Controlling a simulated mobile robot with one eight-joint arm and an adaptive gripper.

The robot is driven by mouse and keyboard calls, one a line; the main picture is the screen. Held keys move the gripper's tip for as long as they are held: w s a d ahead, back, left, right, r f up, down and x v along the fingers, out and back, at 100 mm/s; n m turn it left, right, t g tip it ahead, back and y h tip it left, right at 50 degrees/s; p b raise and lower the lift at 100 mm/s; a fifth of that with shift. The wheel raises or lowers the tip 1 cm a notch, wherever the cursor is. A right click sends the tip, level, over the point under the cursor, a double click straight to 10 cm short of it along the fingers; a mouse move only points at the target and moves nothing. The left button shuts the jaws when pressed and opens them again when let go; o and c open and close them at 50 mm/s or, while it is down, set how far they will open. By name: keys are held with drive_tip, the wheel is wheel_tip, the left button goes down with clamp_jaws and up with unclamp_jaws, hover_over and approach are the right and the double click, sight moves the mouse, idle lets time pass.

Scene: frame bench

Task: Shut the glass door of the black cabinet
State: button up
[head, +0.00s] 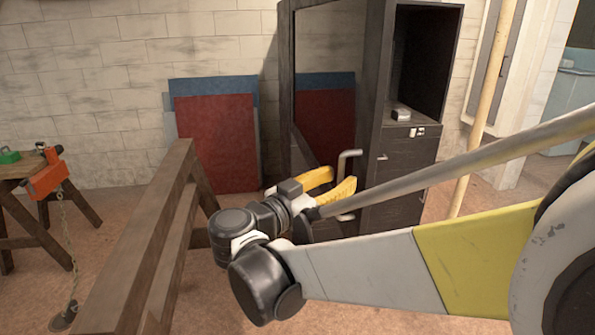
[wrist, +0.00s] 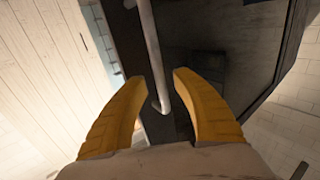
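The black cabinet (head: 405,165) stands against the wall right of centre in the head view. Its glass door (head: 286,70) is swung open to the left, with a dark frame. The pale bar handle (head: 348,158) is on the door, and in the wrist view the handle (wrist: 152,45) runs down between the fingertips. My gripper (head: 342,177) has yellow fingers and is at the handle's lower part; in the wrist view my gripper (wrist: 158,76) is open, fingers spread either side of the bar. I cannot tell whether either finger touches it.
A wooden beam trestle (head: 140,235) stands left of my arm. A workbench (head: 25,170) with an orange clamp (head: 47,175) is at the far left. Red and blue panels (head: 215,135) lean on the wall. A small grey object (head: 401,114) sits inside the cabinet. A pale pole (head: 485,100) stands at right.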

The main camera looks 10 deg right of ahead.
drive_tip(key=shift+w+d, duration=0.4)
drive_tip(key=shift+d, duration=0.15)
clamp_jaws()
drive_tip(key=shift+d, duration=0.1)
